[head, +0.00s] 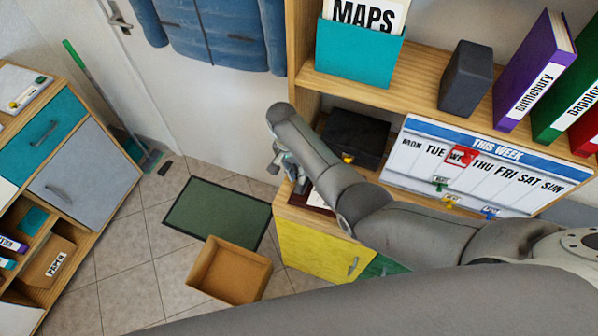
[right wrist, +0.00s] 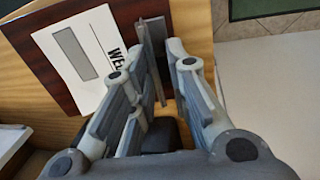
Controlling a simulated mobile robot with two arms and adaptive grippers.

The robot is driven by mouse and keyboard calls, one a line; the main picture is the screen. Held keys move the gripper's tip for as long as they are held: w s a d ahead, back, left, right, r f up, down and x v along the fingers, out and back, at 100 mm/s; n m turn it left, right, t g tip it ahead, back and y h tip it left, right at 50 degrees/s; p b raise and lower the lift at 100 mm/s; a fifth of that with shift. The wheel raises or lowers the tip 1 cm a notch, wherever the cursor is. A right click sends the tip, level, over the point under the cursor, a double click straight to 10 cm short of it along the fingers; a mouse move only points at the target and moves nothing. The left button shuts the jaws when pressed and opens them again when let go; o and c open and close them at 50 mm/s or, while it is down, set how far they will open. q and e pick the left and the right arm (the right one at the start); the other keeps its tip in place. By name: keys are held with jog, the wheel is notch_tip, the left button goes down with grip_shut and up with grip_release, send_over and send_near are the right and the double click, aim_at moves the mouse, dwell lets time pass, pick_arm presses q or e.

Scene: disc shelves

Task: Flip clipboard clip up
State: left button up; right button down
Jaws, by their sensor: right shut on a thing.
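The clipboard is a dark brown board (right wrist: 72,82) with a white sheet (right wrist: 88,52) showing the letters "WE". A small part of the brown board (head: 318,199) shows in the head view on the wooden cabinet top, mostly behind my right arm. The grey metal clip (right wrist: 153,30) is at the sheet's right edge in the right wrist view. My right gripper (right wrist: 168,92) has its fingers on either side of the clip and is shut on it; the fingers hide its lower part. In the head view the right gripper (head: 290,168) is partly hidden by my arm. My left gripper is not in view.
A black box (head: 356,138) stands behind my right forearm. A weekly planner board (head: 478,175) leans to its right. A shelf above holds a teal maps holder (head: 358,55), a dark block (head: 466,80) and binders (head: 535,70). An open cardboard box (head: 230,270) is on the floor.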

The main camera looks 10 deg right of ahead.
jog(key=shift+s+d+f, duration=0.15)
jog(key=shift+s+f, duration=0.35)
jog(key=shift+f, duration=0.05)
jog(key=c, duration=1.3)
grip_release()
jog(key=shift+f, duration=0.1)
jog(key=shift+w, duration=0.15)
jog(key=shift+w+r, duration=0.15)
jog(key=shift+r, duration=0.1)
jog(key=shift+r, duration=0.2)
jog(key=r, duration=0.3)
jog(key=w+a+r, duration=0.1)
jog(key=r, duration=0.3)
jog(key=a+r, duration=0.1)
jog(key=r, duration=0.3)
jog(key=shift+w+r, duration=0.1)
jog(key=shift+w, duration=0.05)
